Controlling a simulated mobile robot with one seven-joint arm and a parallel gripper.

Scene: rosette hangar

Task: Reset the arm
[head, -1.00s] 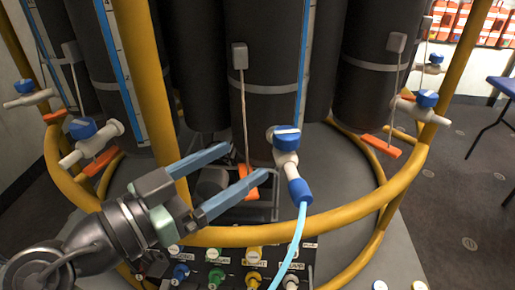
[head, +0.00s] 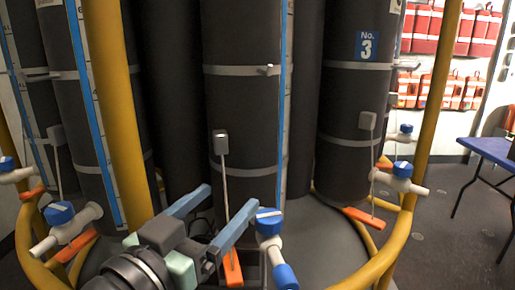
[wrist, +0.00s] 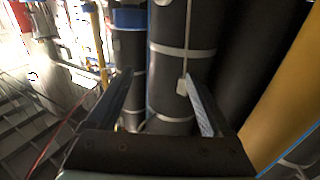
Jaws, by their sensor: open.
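My gripper (head: 212,213) is in the lower middle of the head view, its two blue fingers spread apart with nothing between them. It points toward the dark cylinders behind the yellow rail. One finger tip is close to a blue-capped valve (head: 268,222) in the picture; I cannot tell whether they touch. In the wrist view the open fingers (wrist: 160,90) frame a dark cylinder (wrist: 170,100) with pale bands.
Yellow rails (head: 118,120) curve around the cylinders, one upright just left of my gripper. More blue-capped valves stand at left (head: 70,220) and right (head: 403,172). A blue table (head: 490,150) is at far right, with orange canisters (head: 440,90) on shelves behind. Dark floor lies open at right.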

